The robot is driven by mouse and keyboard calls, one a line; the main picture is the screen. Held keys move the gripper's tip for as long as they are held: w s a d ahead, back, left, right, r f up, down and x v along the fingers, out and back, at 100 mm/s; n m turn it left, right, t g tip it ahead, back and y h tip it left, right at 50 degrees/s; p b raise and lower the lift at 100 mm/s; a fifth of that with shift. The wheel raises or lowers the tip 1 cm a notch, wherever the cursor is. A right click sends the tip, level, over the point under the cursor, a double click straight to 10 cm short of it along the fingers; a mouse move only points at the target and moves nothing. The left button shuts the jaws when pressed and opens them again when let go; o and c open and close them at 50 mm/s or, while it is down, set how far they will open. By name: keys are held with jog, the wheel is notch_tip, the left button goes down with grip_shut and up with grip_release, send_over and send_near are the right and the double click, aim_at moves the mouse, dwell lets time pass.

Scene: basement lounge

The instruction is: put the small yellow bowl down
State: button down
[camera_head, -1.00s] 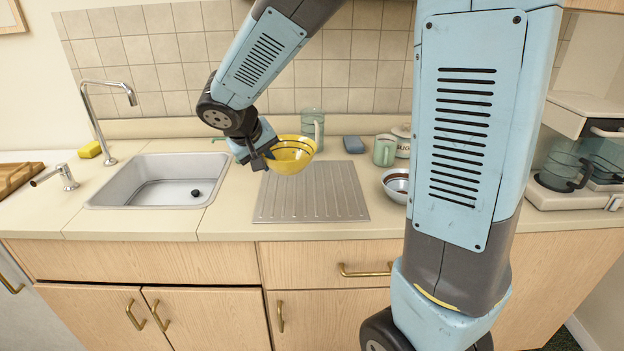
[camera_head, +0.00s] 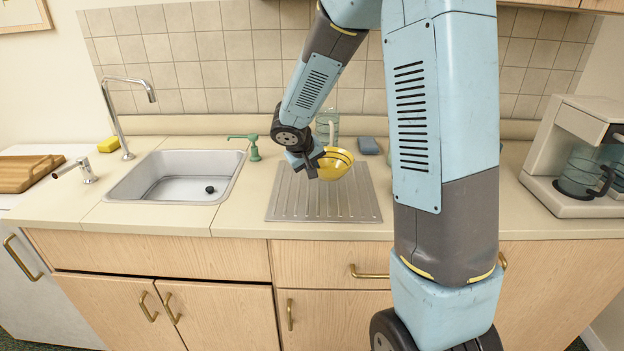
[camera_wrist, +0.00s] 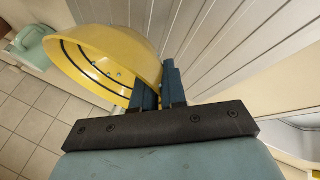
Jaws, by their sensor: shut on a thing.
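The small yellow bowl (camera_head: 336,163) has dark stripes and is held over the ribbed metal drainboard (camera_head: 290,206) in the head view. My gripper (camera_head: 318,161) is at the bowl's left side, shut on its rim. In the wrist view the bowl (camera_wrist: 105,58) is tilted in the picture, with its rim between the dark blue fingers (camera_wrist: 160,88) and the drainboard ridges (camera_wrist: 215,45) behind it. I cannot tell whether the bowl's base touches the drainboard.
A sink (camera_head: 178,178) lies to the left, with a green soap dispenser (camera_head: 252,147) at its back right. A clear jug (camera_head: 327,124) and a blue-grey sponge (camera_head: 369,146) stand behind the drainboard. A coffee maker (camera_head: 575,150) is at the far right.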

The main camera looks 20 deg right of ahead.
jog(key=shift+w+d+f, duration=0.1)
jog(key=shift+d+f, duration=0.05)
jog(key=shift+f, duration=0.8)
jog(key=shift+w+d+f, duration=0.1)
jog(key=shift+f, duration=0.85)
jog(key=c, duration=1.5)
grip_release()
jog(key=shift+f, duration=0.15)
jog(key=shift+o, duration=0.2)
